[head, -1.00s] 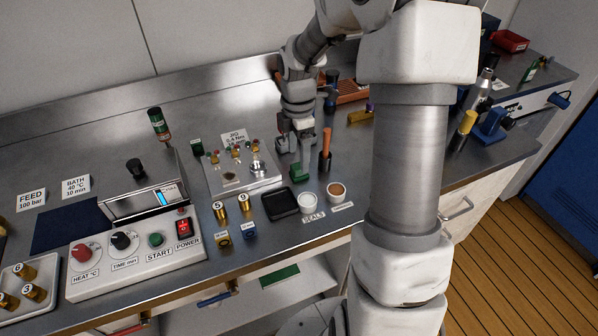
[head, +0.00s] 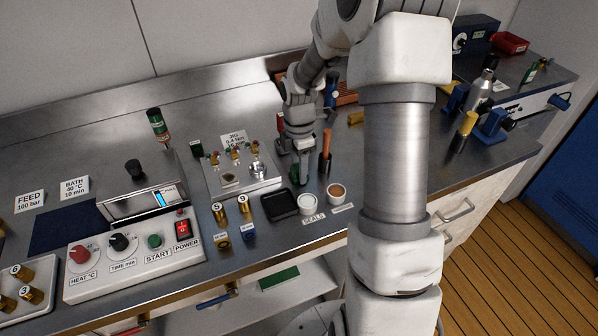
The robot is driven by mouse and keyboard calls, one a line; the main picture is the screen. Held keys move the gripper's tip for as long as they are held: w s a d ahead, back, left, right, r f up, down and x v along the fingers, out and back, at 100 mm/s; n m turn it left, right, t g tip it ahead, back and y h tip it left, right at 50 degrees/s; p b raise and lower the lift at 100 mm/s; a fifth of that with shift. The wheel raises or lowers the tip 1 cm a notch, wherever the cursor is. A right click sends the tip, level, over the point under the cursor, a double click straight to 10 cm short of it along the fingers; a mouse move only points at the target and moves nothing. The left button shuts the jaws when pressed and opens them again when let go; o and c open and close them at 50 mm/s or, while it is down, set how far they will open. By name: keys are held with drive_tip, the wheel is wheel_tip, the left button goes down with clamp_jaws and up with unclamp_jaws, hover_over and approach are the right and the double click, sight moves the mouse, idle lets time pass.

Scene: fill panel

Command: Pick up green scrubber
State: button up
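A small green block (head: 295,171), which looks like the green scrubber, is on the metal bench just right of the jig plate. Only a sliver of it shows beside my gripper's fingers. My gripper (head: 303,170) points down at the block, low over the bench. One finger stands in front of the block. I cannot tell whether the fingers are apart or closed on it, or whether they touch it.
The jig plate (head: 243,176) with small fittings is left of my gripper. An upright orange-handled tool (head: 326,150) stands close on the right. A black tray (head: 280,205), a white cup (head: 308,204) and a brown-filled cup (head: 336,192) are in front.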

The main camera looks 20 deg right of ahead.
clamp_jaws()
drive_tip(key=shift+r, duration=0.15)
drive_tip(key=shift+r, duration=0.25)
drive_tip(key=r, duration=0.4)
drive_tip(key=shift+s+d+p, duration=0.15)
drive_tip(key=shift+d+p, duration=0.1)
drive_tip(key=shift+p, duration=0.05)
drive_tip(key=s+d+r, duration=0.6)
drive_tip(key=s+d, duration=0.1)
drive_tip(key=d, duration=0.1)
drive_tip(key=shift+s+r+p, duration=0.15)
drive_tip(key=shift+s+p, duration=0.2)
drive_tip(key=shift+p, duration=0.1)
